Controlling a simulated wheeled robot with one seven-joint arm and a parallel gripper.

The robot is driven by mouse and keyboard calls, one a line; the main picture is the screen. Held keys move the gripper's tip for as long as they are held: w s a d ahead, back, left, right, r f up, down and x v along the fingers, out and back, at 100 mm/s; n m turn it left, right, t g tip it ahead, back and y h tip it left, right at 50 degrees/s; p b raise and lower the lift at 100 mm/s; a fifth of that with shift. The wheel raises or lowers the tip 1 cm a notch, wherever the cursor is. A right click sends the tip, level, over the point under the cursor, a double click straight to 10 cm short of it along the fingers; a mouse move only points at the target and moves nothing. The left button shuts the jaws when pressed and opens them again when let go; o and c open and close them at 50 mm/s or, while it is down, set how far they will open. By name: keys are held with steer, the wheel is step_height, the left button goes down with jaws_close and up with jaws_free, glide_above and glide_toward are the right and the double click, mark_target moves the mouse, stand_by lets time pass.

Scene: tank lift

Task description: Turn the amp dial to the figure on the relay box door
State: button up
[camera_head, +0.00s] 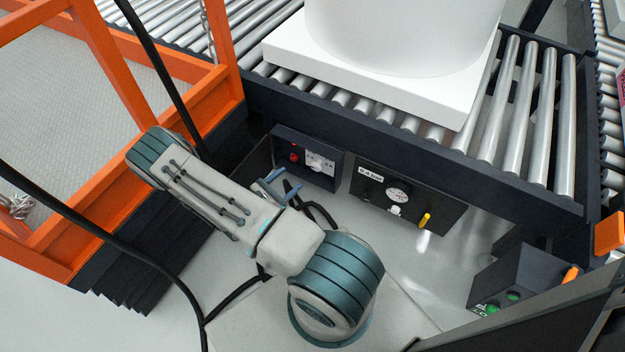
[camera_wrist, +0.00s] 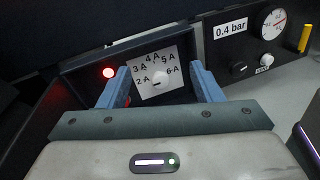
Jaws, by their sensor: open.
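The amp dial (camera_wrist: 159,79) is a small pale knob on a white scale plate (camera_wrist: 148,66) marked 2 A to 6 A, on a dark panel. A dark mark shows at the knob, but I cannot tell for sure which figure it points to. In the head view the dial's panel (camera_head: 308,158) hangs under the roller conveyor. My gripper (camera_wrist: 160,72) is open and empty, its blue fingers on either side of the plate in the wrist view. It also shows in the head view (camera_head: 282,184), just in front of the panel. I cannot make out a relay box door or its figure.
A red lamp (camera_wrist: 109,73) glows left of the dial. A second panel (camera_head: 408,197) to the right has a 0.4 bar label, a gauge and a yellow handle. A white tank (camera_head: 400,30) stands on the conveyor. A dark box (camera_head: 520,280) with green buttons stands lower right.

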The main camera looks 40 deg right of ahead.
step_height(320, 180, down, 10)
steer(key=s+n+t+b, duration=0.1)
steer(key=n+t+b, duration=0.2)
steer(key=n+t, duration=0.1)
steer(key=b, duration=0.4)
glide_toward(315, 168)
steer(key=shift+y, duration=0.4)
steer(key=x, duration=0.7)
steer(key=shift+d+r, duration=0.1)
steer(key=shift+r, duration=0.1)
steer(key=shift+w+d+r, duration=0.15)
steer(key=shift+w+d, duration=0.05)
steer(key=shift+d, duration=0.25)
steer(key=c, duration=1)
